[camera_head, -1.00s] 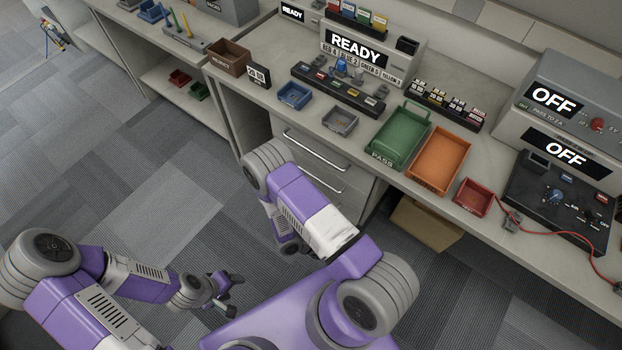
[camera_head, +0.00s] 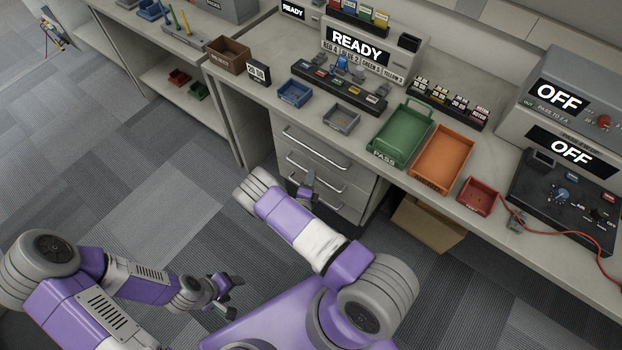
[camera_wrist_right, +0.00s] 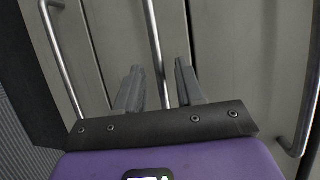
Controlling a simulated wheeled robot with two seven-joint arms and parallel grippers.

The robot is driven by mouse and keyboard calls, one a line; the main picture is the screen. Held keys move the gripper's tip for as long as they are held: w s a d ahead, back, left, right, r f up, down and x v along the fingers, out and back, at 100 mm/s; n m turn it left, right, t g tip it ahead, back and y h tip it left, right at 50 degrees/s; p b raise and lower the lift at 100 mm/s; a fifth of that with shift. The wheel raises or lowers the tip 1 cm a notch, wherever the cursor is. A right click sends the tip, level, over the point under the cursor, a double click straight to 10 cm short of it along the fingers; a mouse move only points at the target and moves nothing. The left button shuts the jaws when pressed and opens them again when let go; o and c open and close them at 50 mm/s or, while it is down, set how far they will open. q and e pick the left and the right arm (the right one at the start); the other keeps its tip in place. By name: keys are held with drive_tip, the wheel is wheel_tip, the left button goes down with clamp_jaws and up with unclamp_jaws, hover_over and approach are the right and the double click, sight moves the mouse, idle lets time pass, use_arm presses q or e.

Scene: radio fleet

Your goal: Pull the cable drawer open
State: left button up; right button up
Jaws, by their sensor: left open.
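A grey drawer unit (camera_head: 350,181) stands under the bench, with several drawers. Its top handle (camera_head: 318,149) and middle handle (camera_head: 328,182) are long metal bars. No drawer label is readable, so I cannot tell which is the cable drawer. My right gripper (camera_head: 309,186) is at the drawer fronts, near the middle handle. In the right wrist view its two fingers (camera_wrist_right: 158,88) are apart, with one handle bar (camera_wrist_right: 154,40) running between them and gaps on both sides. My left gripper (camera_head: 228,294) is open and empty, low over the floor, away from the drawers.
Other handle bars lie left (camera_wrist_right: 62,60) and right (camera_wrist_right: 304,115) in the wrist view. On the bench above stand a green tray (camera_head: 402,137), an orange tray (camera_head: 443,158) and a red bin (camera_head: 479,196). A cardboard box (camera_head: 428,222) sits under the bench, right of the drawers.

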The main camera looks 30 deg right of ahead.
drive_tip(key=shift+w+d+f, duration=0.1)
drive_tip(key=shift+w+d, duration=0.25)
drive_tip(key=shift+c, duration=0.3)
clamp_jaws()
